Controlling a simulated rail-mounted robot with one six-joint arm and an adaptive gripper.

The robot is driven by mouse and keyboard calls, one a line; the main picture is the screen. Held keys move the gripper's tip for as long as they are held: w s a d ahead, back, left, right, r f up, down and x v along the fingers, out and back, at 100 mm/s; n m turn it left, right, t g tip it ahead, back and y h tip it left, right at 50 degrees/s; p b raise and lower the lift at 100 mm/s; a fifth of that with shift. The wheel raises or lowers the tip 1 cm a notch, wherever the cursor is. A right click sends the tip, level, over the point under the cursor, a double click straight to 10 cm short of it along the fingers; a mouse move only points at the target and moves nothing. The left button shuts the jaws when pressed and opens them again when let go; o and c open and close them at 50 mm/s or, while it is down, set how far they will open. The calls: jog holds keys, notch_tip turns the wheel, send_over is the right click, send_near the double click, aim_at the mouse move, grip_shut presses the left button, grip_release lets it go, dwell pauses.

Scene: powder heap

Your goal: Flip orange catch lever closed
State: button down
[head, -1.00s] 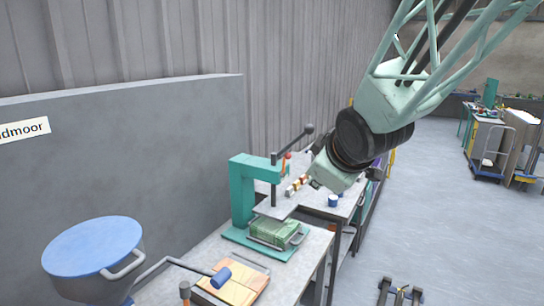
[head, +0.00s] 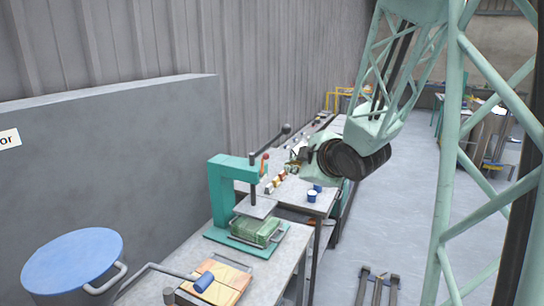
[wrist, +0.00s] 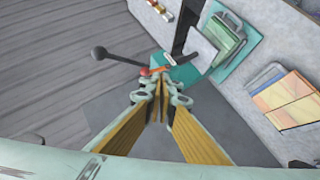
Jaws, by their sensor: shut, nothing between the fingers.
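The orange catch lever (head: 264,167), with a red ball end, stands up at the head of the teal press (head: 218,185) in the head view. In the wrist view the lever (wrist: 157,69) and its red ball show just beyond my fingertips. My gripper (head: 293,157) is shut and empty, to the right of the lever and close to its height in the head view. In the wrist view my gripper (wrist: 161,86) points toward the lever. I cannot tell whether the fingertips touch it; a small gap seems to remain.
The press's long dark handle (head: 272,139) ends in a black ball near my gripper. A green block (head: 258,229) sits under the press plate (head: 256,208). Open floor lies right.

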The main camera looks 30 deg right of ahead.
aim_at(268, 157)
jog(key=shift+w+d+n+t+y+p, duration=1)
jog(key=shift+w+d+n+t+p, duration=0.3)
jog(key=shift+n, duration=0.3)
jog(key=shift+w, duration=0.2)
jog(key=shift+p+x, duration=1.2)
jog(key=shift+x, duration=5.65)
jog(key=shift+a+f, duration=0.1)
jog(key=shift+f, duration=0.05)
